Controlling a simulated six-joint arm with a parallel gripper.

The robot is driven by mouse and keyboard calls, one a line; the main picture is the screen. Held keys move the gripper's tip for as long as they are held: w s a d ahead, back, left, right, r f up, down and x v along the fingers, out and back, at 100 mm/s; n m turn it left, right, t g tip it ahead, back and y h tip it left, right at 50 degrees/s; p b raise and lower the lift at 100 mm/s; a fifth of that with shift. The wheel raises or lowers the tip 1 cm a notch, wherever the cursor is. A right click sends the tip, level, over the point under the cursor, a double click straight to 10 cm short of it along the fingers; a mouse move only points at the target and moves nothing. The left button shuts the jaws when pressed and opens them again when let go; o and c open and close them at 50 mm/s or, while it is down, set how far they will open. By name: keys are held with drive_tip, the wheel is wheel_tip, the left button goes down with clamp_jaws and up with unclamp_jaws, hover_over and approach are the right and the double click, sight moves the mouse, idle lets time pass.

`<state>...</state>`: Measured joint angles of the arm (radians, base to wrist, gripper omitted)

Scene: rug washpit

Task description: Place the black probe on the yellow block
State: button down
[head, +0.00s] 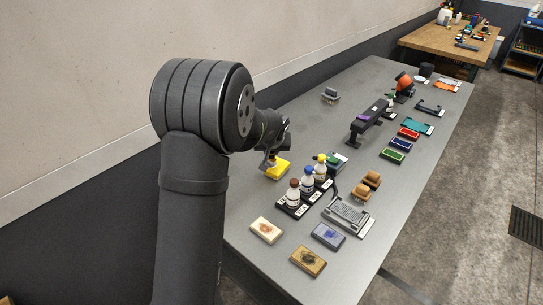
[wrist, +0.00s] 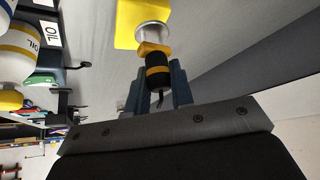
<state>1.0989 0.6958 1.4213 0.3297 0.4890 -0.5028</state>
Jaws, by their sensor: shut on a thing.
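My gripper (wrist: 158,72) is shut on the black probe (wrist: 157,76), which has yellow bands and a pale metal disc at its far end. The yellow block (wrist: 127,18) shows at the top of the wrist view. The disc overlaps its lower right edge there, and I cannot tell whether they touch. In the head view the yellow block (head: 280,171) lies on the grey table. My gripper (head: 269,160) is just above its left end, pointing down. The probe is hardly visible there.
A dark rack (head: 294,211) of bottles with brown, blue and yellow caps stands close to the right of the block. Brushes and pads (head: 266,230) lie in front. A dark stand (head: 368,118) and several coloured trays are further back. Bare table (head: 300,118) lies behind the block.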

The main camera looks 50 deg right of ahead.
drive_tip(key=shift+f, duration=1.15)
drive_tip(key=shift+f, duration=0.15)
drive_tip(key=c, duration=1.3)
unclamp_jaws()
drive_tip(key=shift+o, duration=0.2)
drive_tip(key=shift+s+a+r, duration=0.15)
drive_tip(key=shift+s+r, duration=0.05)
drive_tip(key=shift+r, duration=0.35)
drive_tip(key=v, duration=1.1)
